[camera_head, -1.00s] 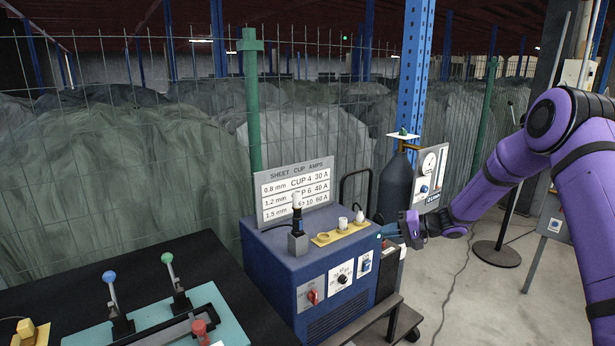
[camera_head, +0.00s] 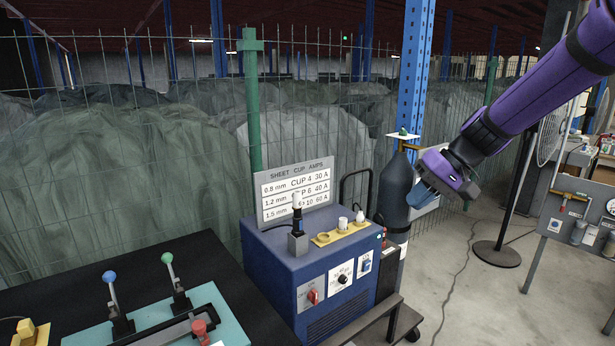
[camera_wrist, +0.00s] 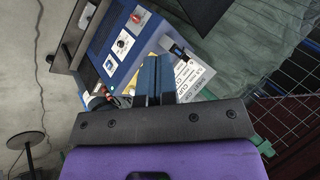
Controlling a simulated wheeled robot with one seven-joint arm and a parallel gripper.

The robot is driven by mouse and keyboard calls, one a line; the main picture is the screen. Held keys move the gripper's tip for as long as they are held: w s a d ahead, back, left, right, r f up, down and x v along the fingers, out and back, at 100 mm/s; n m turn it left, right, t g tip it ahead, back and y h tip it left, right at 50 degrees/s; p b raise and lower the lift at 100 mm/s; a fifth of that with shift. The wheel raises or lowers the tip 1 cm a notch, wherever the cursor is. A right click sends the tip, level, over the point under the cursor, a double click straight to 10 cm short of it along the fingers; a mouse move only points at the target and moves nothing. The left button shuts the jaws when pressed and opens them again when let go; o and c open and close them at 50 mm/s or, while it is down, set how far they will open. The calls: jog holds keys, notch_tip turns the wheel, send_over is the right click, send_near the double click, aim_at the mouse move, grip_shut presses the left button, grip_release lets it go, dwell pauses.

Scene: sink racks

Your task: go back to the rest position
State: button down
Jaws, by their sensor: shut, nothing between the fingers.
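My purple arm comes in from the upper right in the head view. My gripper (camera_head: 420,196) has blue fingers and hangs in the air in front of the dark gas cylinder, right of and above the blue welding machine (camera_head: 290,280). In the wrist view the gripper's blue fingers (camera_wrist: 155,75) lie together, with nothing between them. The welding machine also shows in the wrist view (camera_wrist: 115,45), beyond the fingers. The gripper looks clear of the machine.
A sign (camera_head: 294,188) and a yellow cup tray (camera_head: 340,234) stand on the machine. The gas cylinder (camera_head: 393,188) is behind it. A wire fence (camera_head: 130,140) closes the back. A black bench (camera_head: 215,265) with clamps stands at left.

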jog(key=s+d+r+t+h, duration=0.1)
jog(key=s+d+r+h, duration=0.1)
jog(key=s, duration=0.7)
jog(key=s+d+r+t+h, duration=0.1)
jog(key=s+d+r+h, duration=0.1)
jog(key=s, duration=0.7)
jog(key=s+d+r+t+h, duration=0.1)
jog(key=s+d+r+h, duration=0.1)
jog(key=s, duration=0.7)
jog(key=shift+s+d+r+m+t+h, duration=0.2)
jog(key=shift+d+m+t+h, duration=0.3)
jog(key=shift+d, duration=0.45)
